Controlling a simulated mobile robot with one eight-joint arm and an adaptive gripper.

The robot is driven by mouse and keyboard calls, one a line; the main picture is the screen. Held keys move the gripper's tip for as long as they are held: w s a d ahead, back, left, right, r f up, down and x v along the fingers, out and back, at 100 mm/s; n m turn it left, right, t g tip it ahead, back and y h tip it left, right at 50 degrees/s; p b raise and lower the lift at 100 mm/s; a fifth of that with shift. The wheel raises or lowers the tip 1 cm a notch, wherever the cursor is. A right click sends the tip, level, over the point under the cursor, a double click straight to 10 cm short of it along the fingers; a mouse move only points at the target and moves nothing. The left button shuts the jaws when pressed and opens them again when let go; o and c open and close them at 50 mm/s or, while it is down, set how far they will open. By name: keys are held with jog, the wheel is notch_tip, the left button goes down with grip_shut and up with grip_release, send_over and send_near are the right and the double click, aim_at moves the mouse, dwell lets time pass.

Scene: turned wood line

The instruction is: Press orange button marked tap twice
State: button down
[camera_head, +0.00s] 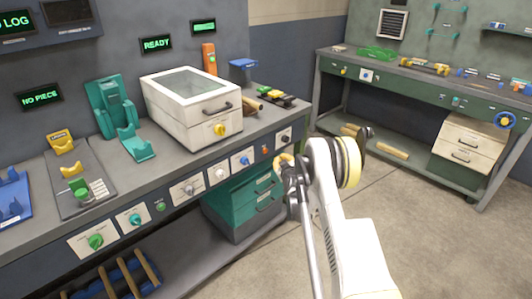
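A small orange control (265,149) sits on the front panel of the left bench, between a blue knob (245,160) and a dark knob (286,138). Its marking is too small to read, so I cannot confirm that it is the button marked tap twice. My gripper (285,172) is in front of this panel, a little right of and below the orange control in the picture. It looks apart from the panel, but its depth is hard to judge. Its fingers are small and partly hidden by my arm, so their opening is unclear.
A white lidded box (190,103) and teal stand (107,105) are on the left bench. An orange upright unit (209,58) stands behind. Green drawers (245,205) are below the panel. A green bench (405,80) stands right, with open floor (440,235) before it.

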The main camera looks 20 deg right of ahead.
aim_at(265, 151)
dwell(0.9)
jog(key=s, duration=0.1)
jog(key=s+d, duration=0.1)
jog(key=s, duration=0.1)
jog(key=shift+s+d, duration=0.15)
jog(key=shift+s, duration=0.15)
jog(key=w+a, duration=0.3)
jog(key=w, duration=0.5)
jog(key=shift+w, duration=0.15)
jog(key=shift+w, duration=0.15)
dwell(1.3)
jog(key=shift+w+a, duration=0.15)
jog(key=shift+w, duration=0.1)
